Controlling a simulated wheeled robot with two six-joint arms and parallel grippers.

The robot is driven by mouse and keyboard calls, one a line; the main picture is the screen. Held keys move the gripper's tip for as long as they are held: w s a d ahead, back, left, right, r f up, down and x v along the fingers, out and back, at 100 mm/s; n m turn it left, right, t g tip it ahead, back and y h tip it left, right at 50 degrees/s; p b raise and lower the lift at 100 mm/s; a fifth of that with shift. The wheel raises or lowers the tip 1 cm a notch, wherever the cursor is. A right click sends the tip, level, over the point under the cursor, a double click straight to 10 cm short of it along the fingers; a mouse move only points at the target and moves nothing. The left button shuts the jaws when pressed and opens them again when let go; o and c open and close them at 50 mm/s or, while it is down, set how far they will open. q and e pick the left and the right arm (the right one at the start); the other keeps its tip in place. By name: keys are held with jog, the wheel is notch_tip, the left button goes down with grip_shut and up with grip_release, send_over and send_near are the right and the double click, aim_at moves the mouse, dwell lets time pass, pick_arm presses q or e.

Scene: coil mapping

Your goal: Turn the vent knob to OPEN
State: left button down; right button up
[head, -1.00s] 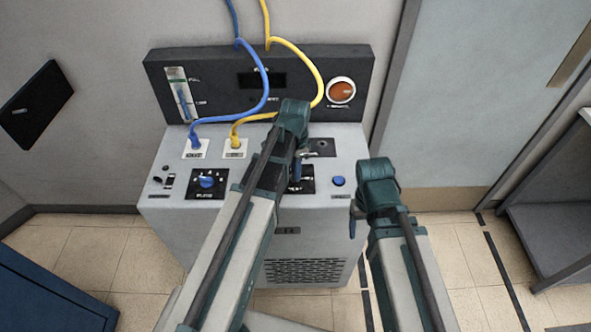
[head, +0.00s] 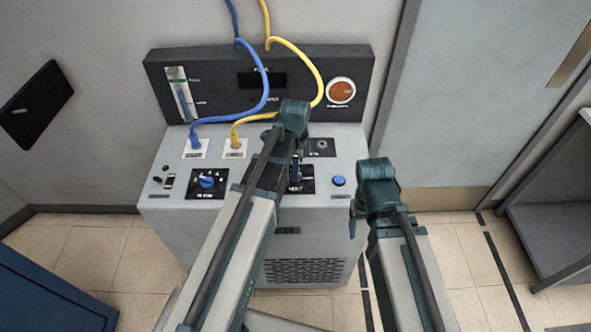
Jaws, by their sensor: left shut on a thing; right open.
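The vent knob sits on a black plate (head: 308,186) on the front right of the grey machine's top. My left arm covers much of this plate, and the knob is mostly hidden. My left gripper (head: 295,168) points down at the plate and is shut on the vent knob. I cannot read the OPEN mark or the knob's setting. My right gripper (head: 353,222) is open and empty, off the machine's right front edge, apart from the panel.
A blue selector knob (head: 207,182) is at the left and a blue button (head: 339,181) at the right. A blue cable (head: 266,88) and a yellow cable (head: 318,83) plug in behind my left gripper. An orange round dial (head: 341,91) is on the back panel.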

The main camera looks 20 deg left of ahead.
pick_arm(q)
jog(key=c, duration=0.9)
grip_release()
jog(key=shift+o, duration=0.2)
notch_tip(320, 180, up, 14)
jog(key=p, duration=1.3)
jog(key=shift+p, duration=0.4)
jog(key=shift+f, duration=0.15)
jog(key=s+d+f+n+y+b, duration=0.1)
jog(key=s+d+f+n+b, duration=0.1)
jog(key=s+d+n, duration=0.8)
jog(key=s+n, duration=0.1)
jog(key=s, duration=0.4)
jog(key=shift+d, duration=0.4)
